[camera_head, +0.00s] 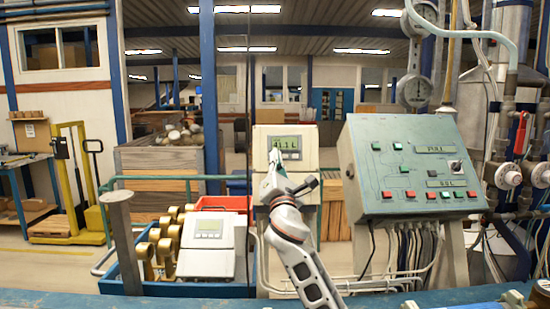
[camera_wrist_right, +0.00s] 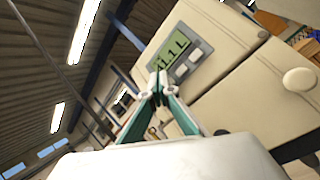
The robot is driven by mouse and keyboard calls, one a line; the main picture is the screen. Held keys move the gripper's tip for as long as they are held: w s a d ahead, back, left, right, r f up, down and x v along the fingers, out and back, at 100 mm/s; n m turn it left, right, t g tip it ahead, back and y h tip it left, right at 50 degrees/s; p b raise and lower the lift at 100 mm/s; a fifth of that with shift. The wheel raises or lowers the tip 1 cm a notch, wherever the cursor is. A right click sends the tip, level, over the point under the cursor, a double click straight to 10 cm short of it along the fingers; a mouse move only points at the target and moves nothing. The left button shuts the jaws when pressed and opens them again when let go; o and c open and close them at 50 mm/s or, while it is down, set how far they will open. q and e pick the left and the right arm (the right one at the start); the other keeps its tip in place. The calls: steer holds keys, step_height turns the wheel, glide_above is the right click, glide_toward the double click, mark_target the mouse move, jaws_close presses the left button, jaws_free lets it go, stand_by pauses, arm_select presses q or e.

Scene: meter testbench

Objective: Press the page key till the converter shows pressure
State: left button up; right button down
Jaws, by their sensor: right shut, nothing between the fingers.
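The converter (camera_head: 306,158) is a cream box on a stand in the middle of the head view. Its lit green display (camera_head: 285,142) seems to read about 41.1 L; in the wrist view the display (camera_wrist_right: 172,52) is partly covered at its left end. Pale keys (camera_wrist_right: 193,63) sit under the display; their labels are too small to read. My right gripper (camera_head: 273,160) is in front of the converter's left part. In the wrist view its closed, empty fingertips (camera_wrist_right: 158,80) are close to the display's lower left; I cannot tell whether they touch. My left gripper is not in view.
A green control panel (camera_head: 410,165) with several coloured buttons stands right of the converter. Left of it, a blue crate (camera_head: 125,268) holds brass meters and another white unit (camera_head: 212,250) with a display. Pipes and valves (camera_head: 508,176) fill the far right.

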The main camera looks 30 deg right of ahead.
steer(key=shift+w+d+f, duration=0.1)
steer(key=shift+w+d, duration=0.05)
steer(key=shift+w, duration=0.15)
stand_by(0.5)
steer(key=shift+s+a+r+p, duration=0.25)
steer(key=shift+s+a+p, duration=0.15)
steer(key=shift+s+p, duration=0.25)
stand_by(0.3)
steer(key=shift+s+a+r+p, duration=0.3)
steer(key=shift+s+a, duration=0.1)
steer(key=shift+s, duration=0.25)
steer(key=shift+s+a+r+p, duration=0.25)
steer(key=shift+s+a, duration=0.15)
steer(key=shift+s, duration=0.3)
steer(key=shift+s+a+r+p, duration=0.3)
steer(key=shift+s+a, duration=0.1)
steer(key=shift+s, duration=0.25)
